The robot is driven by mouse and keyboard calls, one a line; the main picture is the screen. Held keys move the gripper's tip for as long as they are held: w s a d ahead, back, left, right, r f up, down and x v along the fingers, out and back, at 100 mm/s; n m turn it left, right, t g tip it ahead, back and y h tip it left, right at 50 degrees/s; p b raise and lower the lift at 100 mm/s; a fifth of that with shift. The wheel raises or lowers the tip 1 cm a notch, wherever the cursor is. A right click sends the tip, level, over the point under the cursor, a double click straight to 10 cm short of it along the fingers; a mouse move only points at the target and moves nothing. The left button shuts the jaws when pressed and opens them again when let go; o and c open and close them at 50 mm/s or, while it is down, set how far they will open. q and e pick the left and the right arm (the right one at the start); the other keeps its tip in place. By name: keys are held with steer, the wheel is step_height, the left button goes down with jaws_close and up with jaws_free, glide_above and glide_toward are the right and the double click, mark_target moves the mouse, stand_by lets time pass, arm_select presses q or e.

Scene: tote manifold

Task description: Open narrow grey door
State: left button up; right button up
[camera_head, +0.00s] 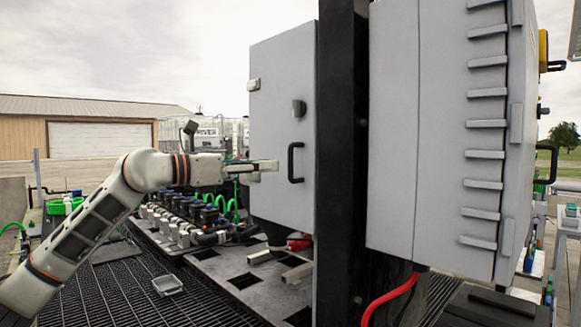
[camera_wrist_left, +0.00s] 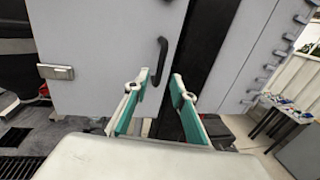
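The narrow grey door (camera_head: 275,90) is the front of the cabinet left of the black post and looks closed. It carries a black D-shaped handle (camera_head: 293,162) near its right edge. My left gripper (camera_head: 277,165) is just left of the handle in the head view. In the left wrist view, the door (camera_wrist_left: 95,40) fills the upper left and the handle (camera_wrist_left: 162,58) stands upright just beyond the fingertips. There, my left gripper (camera_wrist_left: 160,77) is open, its teal-lined fingers apart, with the handle roughly in line with the gap. Contact cannot be told. My right gripper is not in view.
A thick black post (camera_head: 342,150) stands right of the door. A larger grey cabinet (camera_head: 440,130) is beyond it. Valves and hoses (camera_head: 195,220) lie below my left arm. A small clear tray (camera_head: 168,283) sits on the dark grating.

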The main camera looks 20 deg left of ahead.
mark_target(290, 175)
arm_select(q)
steer(key=p+x, duration=0.2)
steer(key=x, duration=0.5)
steer(key=shift+w+d, duration=0.25)
steer(key=shift+w, duration=0.1)
jaws_close()
